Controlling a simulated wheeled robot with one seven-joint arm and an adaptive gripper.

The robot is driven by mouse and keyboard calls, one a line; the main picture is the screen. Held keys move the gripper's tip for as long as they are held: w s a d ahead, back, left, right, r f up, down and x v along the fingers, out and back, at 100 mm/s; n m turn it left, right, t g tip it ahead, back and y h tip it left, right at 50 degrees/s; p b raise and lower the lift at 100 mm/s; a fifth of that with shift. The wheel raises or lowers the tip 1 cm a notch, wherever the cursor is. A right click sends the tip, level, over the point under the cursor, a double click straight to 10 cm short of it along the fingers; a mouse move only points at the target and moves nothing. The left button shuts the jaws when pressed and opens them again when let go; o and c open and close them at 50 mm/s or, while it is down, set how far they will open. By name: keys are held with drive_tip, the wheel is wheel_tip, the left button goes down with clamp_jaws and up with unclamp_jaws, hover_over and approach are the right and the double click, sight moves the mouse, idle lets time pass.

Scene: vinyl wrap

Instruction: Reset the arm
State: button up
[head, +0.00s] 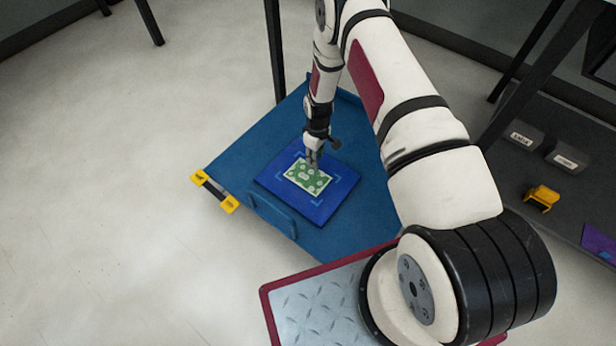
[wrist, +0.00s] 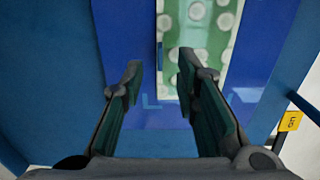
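My gripper (head: 313,160) hangs pointing down over the blue work mat, close above a green card with pale dots (head: 308,178). In the wrist view my gripper's two fingers (wrist: 158,82) are spread apart with nothing between them. The green card (wrist: 200,40) lies flat beyond the fingertips, partly behind the right finger. My arm reaches out from the lower right in the head view, its forearm coming down to the mat.
The bright blue mat (head: 335,197) lies on a darker blue cart top (head: 240,150) with yellow corner pieces (head: 229,204). A dark table (head: 510,170) at right holds a yellow object (head: 542,196), labelled dark blocks (head: 524,137) and a purple item (head: 600,241). Open floor lies at left.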

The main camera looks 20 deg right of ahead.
wheel_tip(320, 180, up, 7)
idle(0.3)
drive_tip(key=shift+r, duration=0.15)
